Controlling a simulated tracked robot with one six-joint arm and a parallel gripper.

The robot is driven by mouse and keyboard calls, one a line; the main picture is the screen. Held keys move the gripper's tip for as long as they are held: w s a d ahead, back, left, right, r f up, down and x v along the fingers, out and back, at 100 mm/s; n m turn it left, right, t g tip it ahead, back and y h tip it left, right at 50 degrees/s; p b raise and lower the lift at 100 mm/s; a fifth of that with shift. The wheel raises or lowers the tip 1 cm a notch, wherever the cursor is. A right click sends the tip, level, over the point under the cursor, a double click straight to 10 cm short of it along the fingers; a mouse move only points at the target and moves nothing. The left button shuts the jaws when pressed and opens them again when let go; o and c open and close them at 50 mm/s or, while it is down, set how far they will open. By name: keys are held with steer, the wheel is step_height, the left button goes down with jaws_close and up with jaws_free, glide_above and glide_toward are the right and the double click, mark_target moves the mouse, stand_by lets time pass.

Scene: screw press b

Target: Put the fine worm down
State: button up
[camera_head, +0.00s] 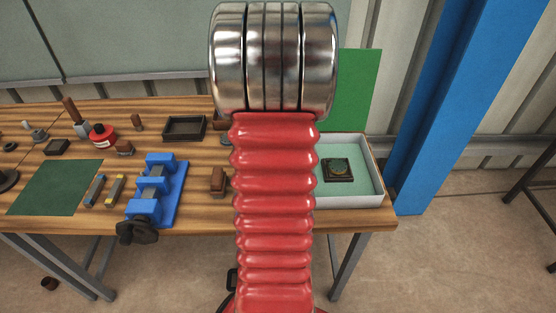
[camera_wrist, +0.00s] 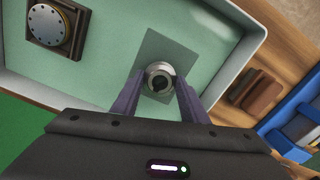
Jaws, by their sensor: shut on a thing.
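My gripper (camera_wrist: 159,88) is shut on a small round metal part with a dark centre, which I take to be the fine worm (camera_wrist: 160,70). In the wrist view I see it end-on between the two fingers, over a darker grey-green square (camera_wrist: 166,48) on the floor of a pale tray (camera_wrist: 215,85). I cannot tell whether the worm touches that floor. In the head view the tray (camera_head: 378,170) is at the table's right end. My own arm covers its left part, the gripper and the worm there.
A dark square block with a round disc (camera_head: 339,169) sits in the tray, also in the wrist view (camera_wrist: 58,27). A brown block (camera_head: 218,181) and a blue vise (camera_head: 155,188) stand left of the tray. A blue post (camera_head: 440,110) rises at right.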

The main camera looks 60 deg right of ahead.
steer(key=shift+f, duration=0.55)
steer(key=o, duration=1.3)
steer(key=shift+f, duration=0.1)
step_height(320, 180, up, 12)
steer(key=shift+r, duration=0.15)
steer(key=shift+a, duration=0.1)
